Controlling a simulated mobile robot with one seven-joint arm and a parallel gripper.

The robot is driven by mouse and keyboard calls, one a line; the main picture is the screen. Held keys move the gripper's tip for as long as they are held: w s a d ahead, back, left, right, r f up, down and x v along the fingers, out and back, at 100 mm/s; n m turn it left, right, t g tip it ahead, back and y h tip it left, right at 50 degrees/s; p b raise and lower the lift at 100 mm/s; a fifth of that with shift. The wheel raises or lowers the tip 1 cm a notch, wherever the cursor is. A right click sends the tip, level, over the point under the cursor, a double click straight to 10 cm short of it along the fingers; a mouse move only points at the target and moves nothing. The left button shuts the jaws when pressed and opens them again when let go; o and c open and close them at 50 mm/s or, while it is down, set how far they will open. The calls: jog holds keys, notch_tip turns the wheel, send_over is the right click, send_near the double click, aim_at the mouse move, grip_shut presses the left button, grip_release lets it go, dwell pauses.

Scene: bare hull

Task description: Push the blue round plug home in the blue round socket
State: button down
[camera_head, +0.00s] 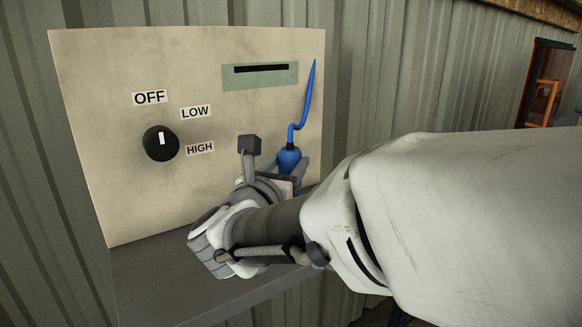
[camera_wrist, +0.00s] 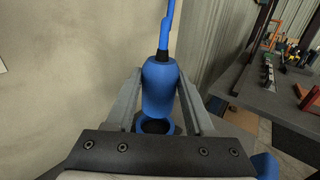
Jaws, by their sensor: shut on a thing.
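The blue round plug (camera_head: 289,161) is upright in front of the panel's lower right part, with its blue cable rising from the top. In the wrist view the plug (camera_wrist: 160,88) stands between both fingers of my gripper (camera_wrist: 159,100), which is shut on it. Just below the plug's body in that view is a blue ring with a dark inside, which looks like the blue round socket (camera_wrist: 172,129). The plug's lower end overlaps the ring, and I cannot tell how deep it sits. In the head view my gripper (camera_head: 286,178) and wrist hide the socket.
A beige panel (camera_head: 100,100) carries a black knob (camera_head: 160,143) with OFF, LOW and HIGH labels, and a slot plate (camera_head: 260,75). A grey ledge (camera_head: 150,285) runs below. A tool-covered table (camera_wrist: 265,100) stands right.

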jog(key=shift+f+b, duration=1)
jog(key=shift+f, duration=0.1)
jog(key=shift+b, duration=1.65)
dwell(0.8)
jog(key=shift+f+b, duration=1.1)
jog(key=shift+f, duration=0.1)
jog(key=shift+c, duration=1)
grip_release()
jog(key=shift+s, duration=0.1)
jog(key=p+v, duration=0.1)
jog(key=v, duration=1)
jog(key=shift+p, duration=0.35)
jog(key=shift+s+a, duration=0.15)
jog(key=shift+s, duration=0.3)
